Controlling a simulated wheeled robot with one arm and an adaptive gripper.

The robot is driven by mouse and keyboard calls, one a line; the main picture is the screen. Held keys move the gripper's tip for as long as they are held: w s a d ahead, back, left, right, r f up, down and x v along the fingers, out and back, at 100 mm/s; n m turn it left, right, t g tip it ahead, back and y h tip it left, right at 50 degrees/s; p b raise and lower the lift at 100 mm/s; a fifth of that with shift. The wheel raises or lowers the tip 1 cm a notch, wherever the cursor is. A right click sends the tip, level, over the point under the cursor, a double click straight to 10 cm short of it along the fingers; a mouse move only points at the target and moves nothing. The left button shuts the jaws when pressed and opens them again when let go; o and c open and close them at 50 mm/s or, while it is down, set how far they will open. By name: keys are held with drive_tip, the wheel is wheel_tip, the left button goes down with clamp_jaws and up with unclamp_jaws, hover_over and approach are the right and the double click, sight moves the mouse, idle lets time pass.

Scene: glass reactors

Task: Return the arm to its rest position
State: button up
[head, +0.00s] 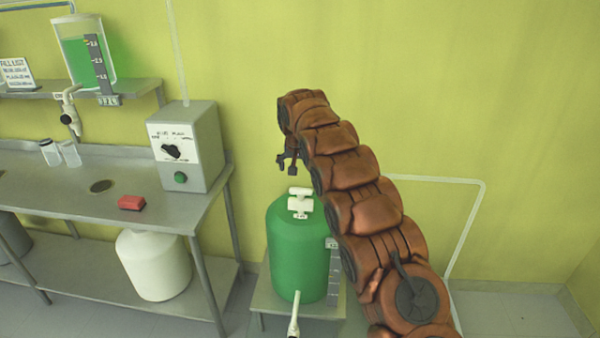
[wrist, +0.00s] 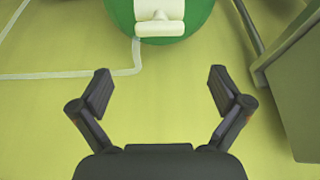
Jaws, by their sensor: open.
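My gripper (head: 288,164) hangs at the end of my raised copper-coloured arm, above and slightly left of the green tank's top in the head view. In the wrist view my gripper (wrist: 161,92) has its two dark fingers spread wide, with nothing between them. The green tank (head: 297,250) stands on a low metal stand, with a white valve handle (head: 300,201) on its top. In the wrist view the green tank (wrist: 200,15) and the white handle (wrist: 160,28) show at the top edge, apart from the fingers.
A metal bench (head: 60,190) at left holds a grey control box (head: 187,147), a red block (head: 131,202) and small jars. A glass vessel of green liquid (head: 85,55) stands on the shelf above. A white container (head: 154,262) sits underneath. A white pipe (head: 470,220) runs along the right wall.

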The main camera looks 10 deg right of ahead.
drive_tip(key=s+d+r+g, duration=0.1)
drive_tip(key=s+d+r, duration=0.1)
drive_tip(key=s, duration=0.7)
drive_tip(key=s+d+r+g, duration=0.1)
drive_tip(key=s+r, duration=0.2)
drive_tip(key=s, duration=0.5)
drive_tip(key=s+d+r+g, duration=0.1)
drive_tip(key=s+d+r, duration=0.1)
drive_tip(key=s, duration=0.7)
drive_tip(key=s+a+f+n+g, duration=0.1)
drive_tip(key=s+f, duration=0.2)
drive_tip(key=s, duration=1.5)
drive_tip(key=s+a+f+n+g+y, duration=0.1)
drive_tip(key=s+a+f+n+g, duration=0.1)
drive_tip(key=s, duration=1.6)
drive_tip(key=shift+s+a+f, duration=0.15)
drive_tip(key=shift+f, duration=0.25)
drive_tip(key=shift+c, duration=0.4)
